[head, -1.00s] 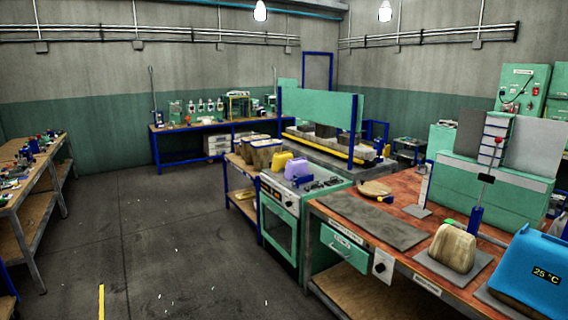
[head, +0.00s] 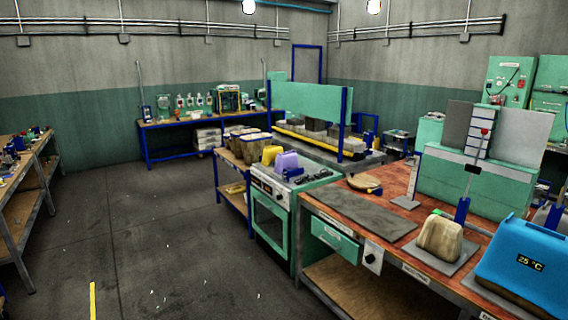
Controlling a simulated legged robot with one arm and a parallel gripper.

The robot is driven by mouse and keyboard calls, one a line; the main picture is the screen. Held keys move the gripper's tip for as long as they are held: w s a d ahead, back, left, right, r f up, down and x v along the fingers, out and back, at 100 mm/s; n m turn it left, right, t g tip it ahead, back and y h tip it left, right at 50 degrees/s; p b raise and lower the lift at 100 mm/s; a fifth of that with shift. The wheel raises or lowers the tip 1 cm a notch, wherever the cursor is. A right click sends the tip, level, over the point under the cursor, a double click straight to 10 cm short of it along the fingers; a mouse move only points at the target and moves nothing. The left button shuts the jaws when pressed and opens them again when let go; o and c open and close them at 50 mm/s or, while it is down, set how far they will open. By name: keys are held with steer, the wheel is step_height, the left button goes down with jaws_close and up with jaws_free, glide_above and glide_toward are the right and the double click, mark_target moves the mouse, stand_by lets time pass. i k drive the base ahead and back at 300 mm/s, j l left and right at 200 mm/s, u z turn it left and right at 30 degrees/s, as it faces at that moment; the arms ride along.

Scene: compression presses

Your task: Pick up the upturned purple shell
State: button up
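A purple shell (head: 286,162) stands on top of the green oven-like unit (head: 271,222), right beside a yellow shell (head: 270,155). It is small in the head view, and I cannot tell for sure which way up it is. My gripper and arm are not in this view.
Beige bins (head: 255,148) stand on a blue-framed cart left of the oven. A wooden-topped bench (head: 480,258) holds a grey mat (head: 358,212), a beige block (head: 440,238) and a blue 25 °C box (head: 528,265). The floor (head: 150,240) on the left is open.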

mark_target(289, 159)
steer(key=i+j+u, duration=0.1)
steer(key=i+u, duration=0.25)
steer(key=i, duration=0.4)
steer(key=i+j+u, duration=0.15)
steer(key=i, duration=1.55)
steer(key=i+l+u, duration=0.15)
steer(key=i, duration=1.6)
steer(key=i+z, duration=0.25)
steer(key=z, duration=0.15)
steer(key=i+z, duration=0.35)
steer(key=i+j+z, duration=0.15)
steer(key=z, duration=0.25)
steer(key=i+z, duration=0.2)
steer(key=z, duration=0.3)
steer(key=i+z, duration=0.25)
steer(key=z, duration=0.25)
steer(key=i+j+z, duration=0.15)
steer(key=z, duration=0.3)
steer(key=i+j+z, duration=0.2)
steer(key=z, duration=0.3)
